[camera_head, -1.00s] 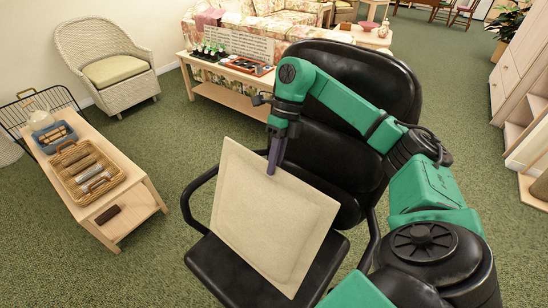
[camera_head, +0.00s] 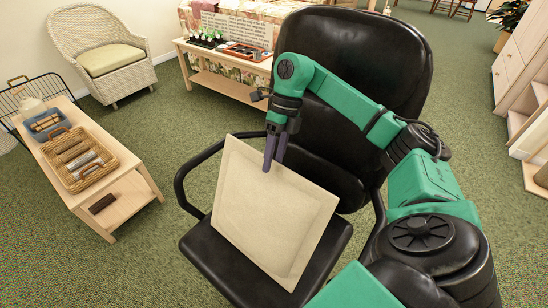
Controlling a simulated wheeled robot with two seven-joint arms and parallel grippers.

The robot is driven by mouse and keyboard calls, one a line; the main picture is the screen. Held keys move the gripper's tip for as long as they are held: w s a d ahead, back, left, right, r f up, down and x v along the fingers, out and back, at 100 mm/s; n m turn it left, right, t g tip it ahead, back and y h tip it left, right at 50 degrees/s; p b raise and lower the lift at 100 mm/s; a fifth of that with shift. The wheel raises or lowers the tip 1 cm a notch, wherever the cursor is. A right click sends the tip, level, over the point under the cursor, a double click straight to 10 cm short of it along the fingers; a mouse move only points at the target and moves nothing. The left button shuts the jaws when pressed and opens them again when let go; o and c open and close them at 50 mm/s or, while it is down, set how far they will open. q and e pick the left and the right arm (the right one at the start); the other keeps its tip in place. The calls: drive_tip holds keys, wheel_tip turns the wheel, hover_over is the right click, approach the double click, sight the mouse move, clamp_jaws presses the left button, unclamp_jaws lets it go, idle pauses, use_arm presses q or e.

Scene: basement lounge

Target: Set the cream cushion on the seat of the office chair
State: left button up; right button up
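The cream cushion (camera_head: 270,215) is square and stands tilted over the office chair's black seat (camera_head: 205,260), its face toward me. Its lower corner is near the seat's front; I cannot tell how much of its weight the seat bears. The black office chair (camera_head: 355,60) has its tall backrest behind the cushion. My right gripper (camera_head: 273,165) is at the cushion's upper edge. Its two purple fingers show apart, one before the cushion's face and the other near or behind the edge, partly hidden. My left gripper is not in view.
The chair's left armrest (camera_head: 181,181) stands beside the cushion. A low wooden table (camera_head: 132,205) with a wicker tray (camera_head: 106,182) is at left. A wicker armchair (camera_head: 70,28) and another low table (camera_head: 225,92) are farther back. Green carpet is clear between them.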

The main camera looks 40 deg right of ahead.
drive_tip(key=p+v, duration=0.6)
drive_tip(key=v, duration=0.8)
drive_tip(key=shift+d+r+p, duration=0.15)
drive_tip(key=shift+r+p, duration=0.1)
drive_tip(key=shift+p, duration=0.05)
idle(0.6)
